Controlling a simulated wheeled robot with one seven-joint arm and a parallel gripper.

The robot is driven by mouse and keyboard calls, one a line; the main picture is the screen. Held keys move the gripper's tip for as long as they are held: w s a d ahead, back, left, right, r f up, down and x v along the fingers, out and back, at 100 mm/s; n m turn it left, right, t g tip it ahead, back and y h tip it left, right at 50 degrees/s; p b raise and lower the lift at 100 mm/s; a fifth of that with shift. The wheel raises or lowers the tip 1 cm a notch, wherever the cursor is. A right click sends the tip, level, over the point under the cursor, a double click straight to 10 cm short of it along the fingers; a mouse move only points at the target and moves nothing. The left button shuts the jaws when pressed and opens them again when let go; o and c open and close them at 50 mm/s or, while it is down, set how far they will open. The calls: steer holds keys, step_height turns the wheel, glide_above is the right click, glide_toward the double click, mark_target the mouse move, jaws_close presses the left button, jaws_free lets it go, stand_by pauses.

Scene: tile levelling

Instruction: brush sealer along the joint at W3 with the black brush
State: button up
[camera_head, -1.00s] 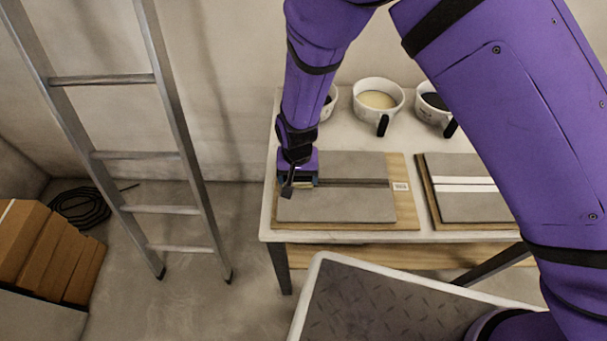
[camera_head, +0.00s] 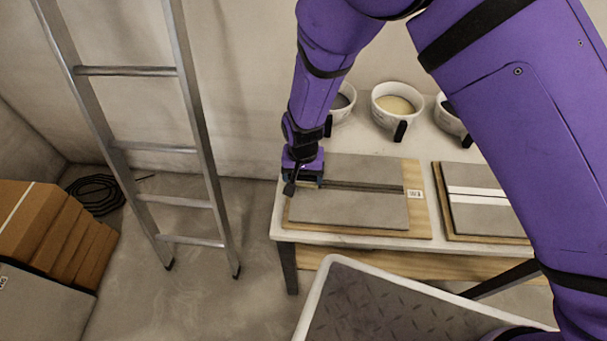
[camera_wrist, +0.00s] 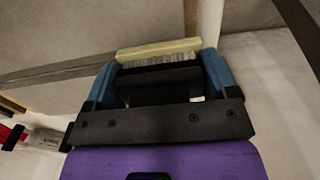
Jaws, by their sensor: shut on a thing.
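My gripper (camera_head: 303,180) is shut on the black brush (camera_head: 290,188), at the left end of the left board (camera_head: 418,220). In the wrist view, my blue fingers (camera_wrist: 160,80) stand on both sides of the brush, whose pale bristles (camera_wrist: 160,60) and yellowish end (camera_wrist: 158,49) show. Two grey tiles (camera_head: 350,210) lie on the board with a dark joint (camera_head: 370,188) between them. The joint also shows in the wrist view (camera_wrist: 50,74). A small white label (camera_head: 414,194) sits at its right end, too small to read. Whether the bristles touch the joint I cannot tell.
A second board (camera_head: 445,225) with tiles and a white joint lies to the right, partly behind my arm. White bowls, one with cream contents (camera_head: 395,105), stand along the back of the table (camera_head: 345,240). A ladder (camera_head: 195,110) leans at left, beside cardboard boxes (camera_head: 50,235).

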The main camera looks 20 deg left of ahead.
steer(key=shift+r, duration=3.95)
